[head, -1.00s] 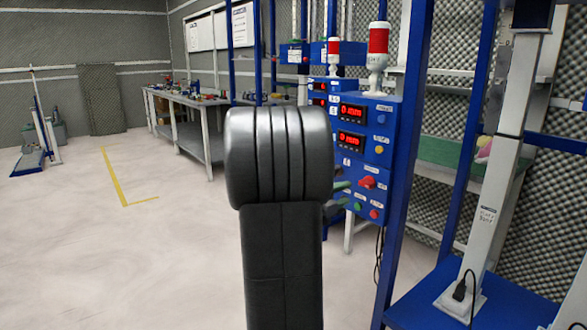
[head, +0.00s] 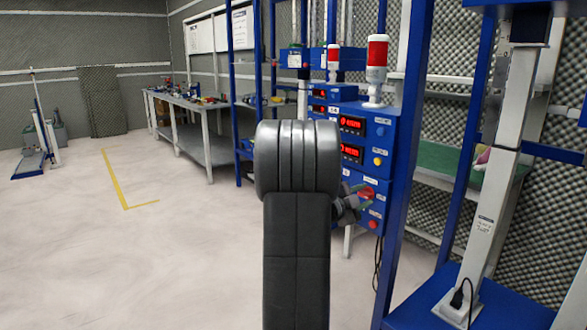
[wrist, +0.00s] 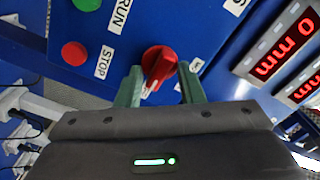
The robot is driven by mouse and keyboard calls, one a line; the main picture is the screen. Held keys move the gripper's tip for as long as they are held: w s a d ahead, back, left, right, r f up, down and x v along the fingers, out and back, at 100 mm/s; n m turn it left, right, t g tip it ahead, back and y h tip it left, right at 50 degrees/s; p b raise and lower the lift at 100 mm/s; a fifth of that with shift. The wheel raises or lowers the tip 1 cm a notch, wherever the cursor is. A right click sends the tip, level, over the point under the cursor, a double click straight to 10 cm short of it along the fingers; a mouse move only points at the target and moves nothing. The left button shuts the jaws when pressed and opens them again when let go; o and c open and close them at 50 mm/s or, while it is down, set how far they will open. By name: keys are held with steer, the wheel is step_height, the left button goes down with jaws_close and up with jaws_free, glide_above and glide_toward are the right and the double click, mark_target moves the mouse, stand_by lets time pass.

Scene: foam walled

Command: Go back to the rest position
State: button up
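My gripper (wrist: 162,84) is open in the wrist view. Its two green fingers stand either side of the lower part of a red rotary knob (wrist: 159,62), with gaps visible between fingers and knob. The knob is on a blue control panel (wrist: 180,22). In the head view my dark arm rises in the middle and hides part of the panel. The red knob also shows in the head view (head: 367,193), just right of my gripper, whose fingers are hard to make out there.
The panel carries red displays (head: 352,124), a red stop button (wrist: 75,53) and a green button (wrist: 87,4). A blue post (head: 408,140) stands close on the right. A workbench (head: 205,130) is at the back. Open floor (head: 120,250) lies to the left.

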steer(key=n+p, duration=0.1)
steer(key=n, duration=0.2)
steer(key=shift+r+p, duration=0.2)
steer(key=shift+p, duration=0.2)
steer(key=shift+w+f+n+p, duration=0.1)
steer(key=shift+n+p, duration=0.7)
steer(key=shift+n, duration=1)
